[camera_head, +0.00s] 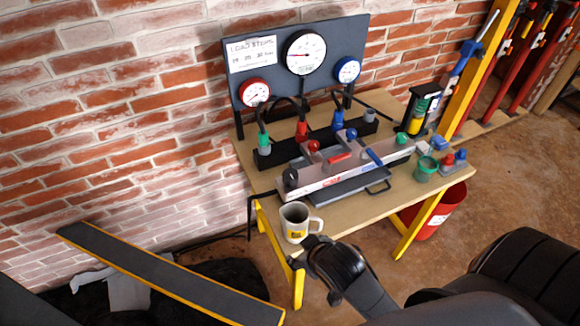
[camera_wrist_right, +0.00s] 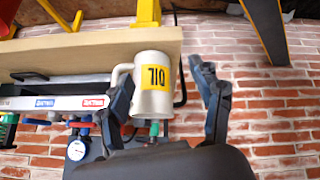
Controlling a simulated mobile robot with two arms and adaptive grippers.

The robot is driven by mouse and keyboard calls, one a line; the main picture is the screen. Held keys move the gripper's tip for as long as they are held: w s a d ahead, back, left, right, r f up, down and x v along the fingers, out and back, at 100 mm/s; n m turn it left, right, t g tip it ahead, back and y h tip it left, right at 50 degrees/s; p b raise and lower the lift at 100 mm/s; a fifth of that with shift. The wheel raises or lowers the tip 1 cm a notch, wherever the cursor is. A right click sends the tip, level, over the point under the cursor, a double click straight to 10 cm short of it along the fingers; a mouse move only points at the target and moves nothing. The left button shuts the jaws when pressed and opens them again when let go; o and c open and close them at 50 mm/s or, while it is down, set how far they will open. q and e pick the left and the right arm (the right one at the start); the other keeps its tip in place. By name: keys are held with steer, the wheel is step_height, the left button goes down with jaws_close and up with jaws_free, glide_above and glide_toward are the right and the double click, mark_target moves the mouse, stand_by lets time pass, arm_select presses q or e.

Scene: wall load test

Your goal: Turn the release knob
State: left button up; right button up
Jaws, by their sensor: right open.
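A hand pump (camera_head: 345,172) with a silver body lies on the wooden bench. Small knobs sit along it and the manifold behind: a red knob (camera_head: 312,146), a blue knob (camera_head: 351,134), a green knob (camera_head: 401,138) and a black knob (camera_head: 291,177) at its left end. I cannot tell which is the release knob. My right gripper (camera_head: 312,243) is at the bench's front edge, beside a white mug (camera_head: 293,222). In the right wrist view, the open fingers (camera_wrist_right: 165,97) stand either side of the mug (camera_wrist_right: 152,85), which appears beyond them. My left gripper is out of view.
A dark gauge board (camera_head: 267,62) stands at the bench's back. A green cup (camera_head: 425,169) and a block with red and blue caps (camera_head: 453,161) are at the right. A yellow-edged dark beam (camera_head: 170,270) slants at lower left. A red bucket (camera_head: 440,212) stands below.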

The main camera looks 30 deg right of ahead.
steer(key=w+a+r+n+t+y, duration=0.1)
steer(key=w+a+r+n+t, duration=0.15)
steer(key=w+r+t, duration=0.6)
steer(key=w+a+r+n+t+y, duration=0.25)
steer(key=w+r, duration=0.65)
steer(key=r, duration=0.6)
steer(key=w+a+r+n+t+y, duration=0.2)
steer(key=a+r+n+y, duration=0.5)
steer(key=a, duration=0.1)
steer(key=s+a+r+n+g+y, duration=0.1)
steer(key=a+r+n+g+y, duration=0.1)
steer(key=a+n+g+y, duration=0.3)
steer(key=n+g+h, duration=1.1)
steer(key=g+h, duration=0.4)
glide_toward(290, 174)
steer(key=shift+y, duration=0.25)
step_height(290, 174, down, 8)
steer(key=p, duration=0.3)
steer(key=shift+s+d+r+p, duration=0.1)
steer(key=shift+s+d+p, duration=0.05)
steer(key=shift+p, duration=0.15)
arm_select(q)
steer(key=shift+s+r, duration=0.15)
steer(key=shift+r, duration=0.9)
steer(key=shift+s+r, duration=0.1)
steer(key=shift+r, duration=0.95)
arm_select(e)
steer(key=shift+f, duration=0.7)
